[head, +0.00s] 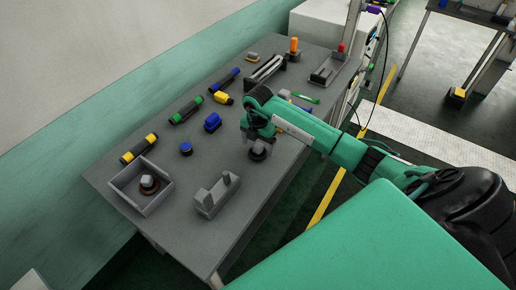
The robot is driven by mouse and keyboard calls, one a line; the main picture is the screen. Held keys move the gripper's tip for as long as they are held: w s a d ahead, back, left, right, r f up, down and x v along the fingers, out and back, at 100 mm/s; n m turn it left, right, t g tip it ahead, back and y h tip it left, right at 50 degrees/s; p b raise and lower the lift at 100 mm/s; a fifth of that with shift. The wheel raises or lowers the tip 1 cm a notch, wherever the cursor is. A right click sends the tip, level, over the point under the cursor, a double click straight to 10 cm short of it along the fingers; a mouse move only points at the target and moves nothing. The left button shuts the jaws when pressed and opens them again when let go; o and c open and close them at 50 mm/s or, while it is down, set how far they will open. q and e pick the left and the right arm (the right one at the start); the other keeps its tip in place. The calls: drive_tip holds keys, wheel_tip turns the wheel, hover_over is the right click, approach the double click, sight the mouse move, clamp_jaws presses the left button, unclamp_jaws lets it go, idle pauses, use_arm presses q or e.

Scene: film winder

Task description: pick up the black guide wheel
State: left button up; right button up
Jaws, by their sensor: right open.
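The black guide wheel (258,154) sits on the grey table (237,150), right of its middle. My right gripper (256,140) is just above the wheel, at the end of the green arm that comes in from the right. It is open, and its fingers are close over the wheel; whether they touch it I cannot tell. The gripper hides part of the wheel's top. My left gripper is not in view.
A grey tray (124,186) holding a brown and grey part stands at the table's near left. A grey bracket (209,207) stands near the front edge. A blue knob (186,148), a blue block (212,122) and several dark tools lie farther left and back.

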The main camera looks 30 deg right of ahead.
sight(258, 145)
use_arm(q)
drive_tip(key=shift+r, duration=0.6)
use_arm(e)
drive_tip(key=shift+f, duration=1.4)
drive_tip(key=c, duration=1.1)
use_arm(q)
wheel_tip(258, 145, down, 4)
drive_tip(key=b, duration=0.3)
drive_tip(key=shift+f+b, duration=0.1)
drive_tip(key=shift+b, duration=0.2)
use_arm(e)
wheel_tip(258, 145, up, 20)
drive_tip(key=shift+r, duration=0.1)
